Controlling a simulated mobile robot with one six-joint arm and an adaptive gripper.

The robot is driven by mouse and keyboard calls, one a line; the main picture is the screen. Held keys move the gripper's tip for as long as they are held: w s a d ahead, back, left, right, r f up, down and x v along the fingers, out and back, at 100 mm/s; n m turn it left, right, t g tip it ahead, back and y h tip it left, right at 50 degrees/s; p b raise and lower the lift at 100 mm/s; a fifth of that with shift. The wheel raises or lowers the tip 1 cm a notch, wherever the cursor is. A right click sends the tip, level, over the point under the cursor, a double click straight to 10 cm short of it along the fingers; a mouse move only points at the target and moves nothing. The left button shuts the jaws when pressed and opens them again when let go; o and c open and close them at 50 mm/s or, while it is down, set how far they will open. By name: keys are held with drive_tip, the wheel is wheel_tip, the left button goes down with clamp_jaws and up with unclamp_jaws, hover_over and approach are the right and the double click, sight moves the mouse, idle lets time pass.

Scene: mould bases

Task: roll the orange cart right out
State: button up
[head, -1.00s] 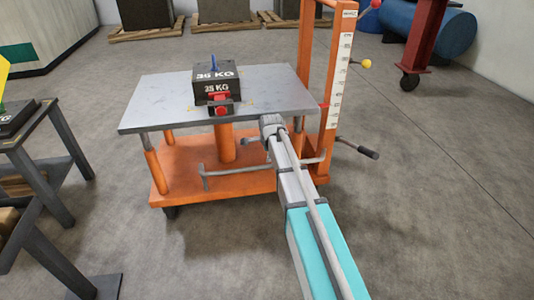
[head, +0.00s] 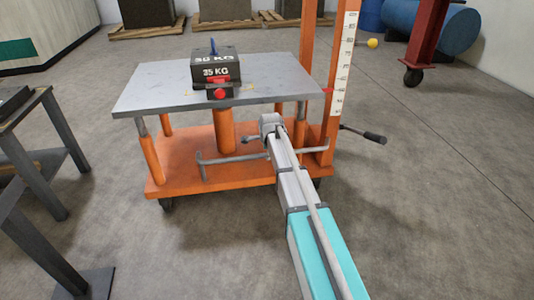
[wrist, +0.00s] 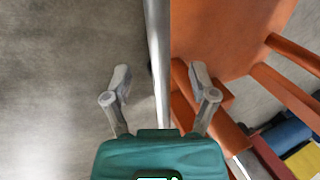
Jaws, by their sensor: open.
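The orange cart (head: 205,178) stands ahead of me in the head view, with a grey tabletop (head: 150,88). A grey push bar (head: 235,158) crosses its near side. A black 35 KG block (head: 214,66) sits on the tabletop. My gripper (wrist: 159,75) is open in the wrist view, with one finger on each side of a grey bar (wrist: 157,35). The bar runs between the fingers without either finger closed on it. The orange cart deck (wrist: 215,45) lies to the right of the bar.
A dark workbench (head: 30,100) stands close on the left. A red post on a caster (head: 425,35) and blue drums (head: 440,30) stand at back right. Pallets with dark blocks (head: 150,30) line the back. The floor right of the cart is clear.

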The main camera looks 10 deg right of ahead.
drive_tip(key=shift+b+x, duration=0.7)
drive_tip(key=shift+x, duration=0.4)
clamp_jaws()
